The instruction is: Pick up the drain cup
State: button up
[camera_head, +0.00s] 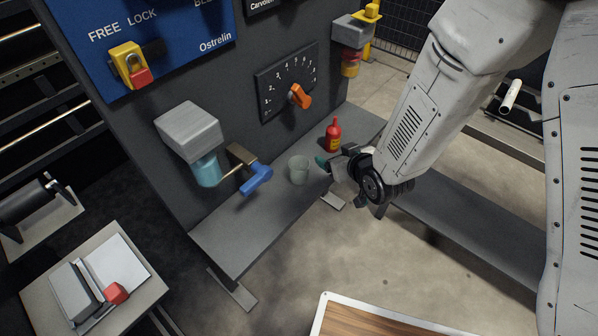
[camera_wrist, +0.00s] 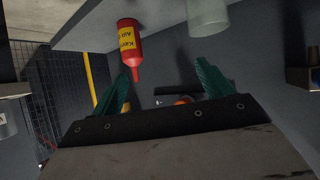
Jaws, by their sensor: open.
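The drain cup (camera_head: 298,170) is a small, pale, translucent cup standing upright on the grey shelf (camera_head: 225,240). It also shows partly, inverted and cut off, at the top of the wrist view (camera_wrist: 208,18). My gripper (camera_head: 338,180) is just right of the cup in the head view, apart from it. In the wrist view my gripper (camera_wrist: 164,70) has its two green fingers spread, with nothing between them. The cup lies beyond the right finger there.
A red bottle with a yellow label (camera_head: 333,136) stands on the shelf behind my gripper. A blue-handled valve (camera_head: 257,178) and a grey unit with a teal bowl (camera_head: 190,135) are left of the cup. An orange-knobbed dial (camera_head: 299,95) is on the panel above.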

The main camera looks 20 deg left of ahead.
aim_at(295, 163)
jog(key=s+a+f+y, duration=0.1)
jog(key=f, duration=0.1)
jog(key=s+a+f, duration=0.2)
jog(key=s+a+f+n+y, duration=0.1)
jog(key=f, duration=0.1)
jog(key=shift+s+a+y, duration=0.3)
jog(key=shift+s+a, duration=0.05)
jog(key=shift+a, duration=0.05)
jog(key=shift+a+f, duration=0.15)
jog(key=shift+a, duration=0.1)
jog(key=x, duration=0.7)
jog(key=shift+w+a+r, duration=0.15)
jog(key=shift+w+r, duration=0.1)
jog(key=shift+r, duration=0.05)
jog(key=c, duration=1.1)
jog(key=shift+o, duration=0.2)
